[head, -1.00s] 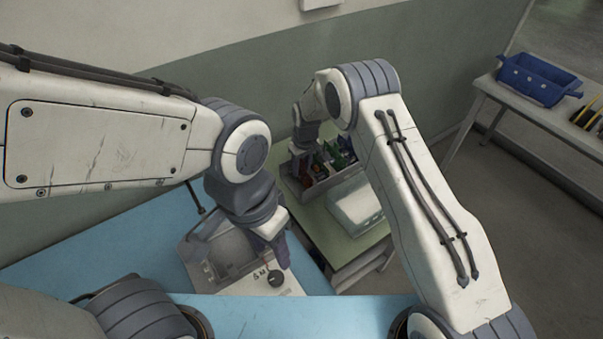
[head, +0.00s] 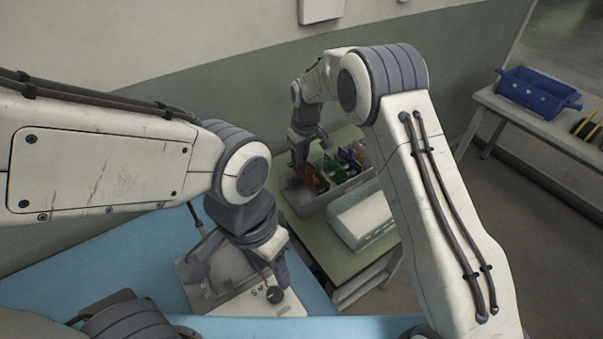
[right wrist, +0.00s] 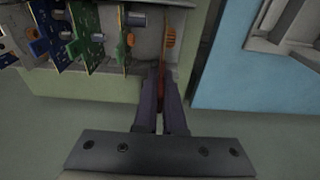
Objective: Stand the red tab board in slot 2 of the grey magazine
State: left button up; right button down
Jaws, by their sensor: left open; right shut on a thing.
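The grey magazine (head: 345,191) stands on a green-topped table and holds several upright boards, including a green board (head: 331,170). It shows along the top of the right wrist view (right wrist: 143,58), where a green board (right wrist: 84,35) and others stand left of my gripper. My right gripper (head: 300,160) is at the magazine's left end; in its wrist view the fingers (right wrist: 161,85) are shut on the red tab board (right wrist: 169,42), seen nearly edge-on. I cannot tell whether its lower edge is inside a slot. My left gripper (head: 265,268) is open over a pale fixture on the blue table.
A white box (head: 360,217) stands beside the magazine on the green table (head: 325,240). The pale fixture (head: 235,297) with a black knob lies on the blue table (head: 150,255). A blue bin (head: 537,92) rests on a bench at the far right.

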jog(key=shift+r, duration=0.7)
jog(key=shift+r+p, duration=1.05)
jog(key=shift+r, duration=0.3)
